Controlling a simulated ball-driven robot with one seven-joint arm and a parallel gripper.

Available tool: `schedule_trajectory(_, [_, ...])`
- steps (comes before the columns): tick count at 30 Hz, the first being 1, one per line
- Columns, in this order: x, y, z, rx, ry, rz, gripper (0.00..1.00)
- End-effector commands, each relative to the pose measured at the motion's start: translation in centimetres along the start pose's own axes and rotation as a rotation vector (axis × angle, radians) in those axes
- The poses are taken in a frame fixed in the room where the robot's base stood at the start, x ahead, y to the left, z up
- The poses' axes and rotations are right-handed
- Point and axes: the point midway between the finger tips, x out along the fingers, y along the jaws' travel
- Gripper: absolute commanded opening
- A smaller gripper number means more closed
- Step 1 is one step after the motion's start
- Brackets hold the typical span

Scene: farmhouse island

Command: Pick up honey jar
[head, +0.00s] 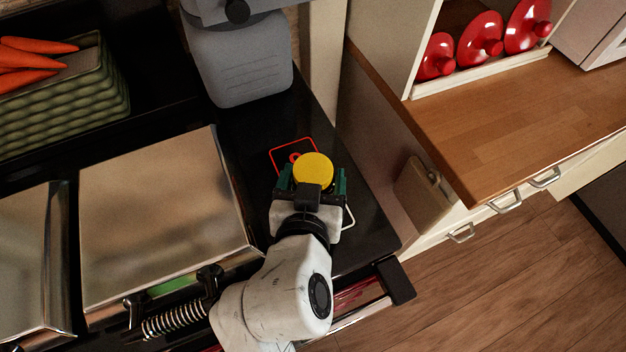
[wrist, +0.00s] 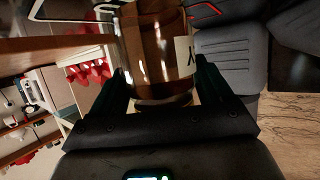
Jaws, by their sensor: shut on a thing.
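The honey jar (head: 313,170) shows a round yellow lid from above in the head view, over the black counter near a red outlined marking. In the wrist view the jar (wrist: 150,45) is amber-brown and glassy, with a pale label at one side bearing dark lettering. My gripper (head: 312,189) has its green-sided fingers on either side of the jar, shut on it. The wrist view also shows the fingers flanking the jar. The arm hides the jar's lower part in the head view, so I cannot tell whether its base touches the counter.
A grey container (head: 240,65) stands behind the jar. A metal-topped box (head: 160,205) lies to the left, and a green basket (head: 70,105) of carrots stands farther left. A wooden counter (head: 530,125) with red objects (head: 480,42) on a shelf is at the right.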

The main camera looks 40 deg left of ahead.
Motion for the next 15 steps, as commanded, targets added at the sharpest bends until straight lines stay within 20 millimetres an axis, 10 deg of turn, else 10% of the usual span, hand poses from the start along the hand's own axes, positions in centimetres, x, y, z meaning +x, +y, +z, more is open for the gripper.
schedule_trajectory(15, [-0.5, 0.0, -1.2, 0.003, 0.006, -0.001, 0.21])
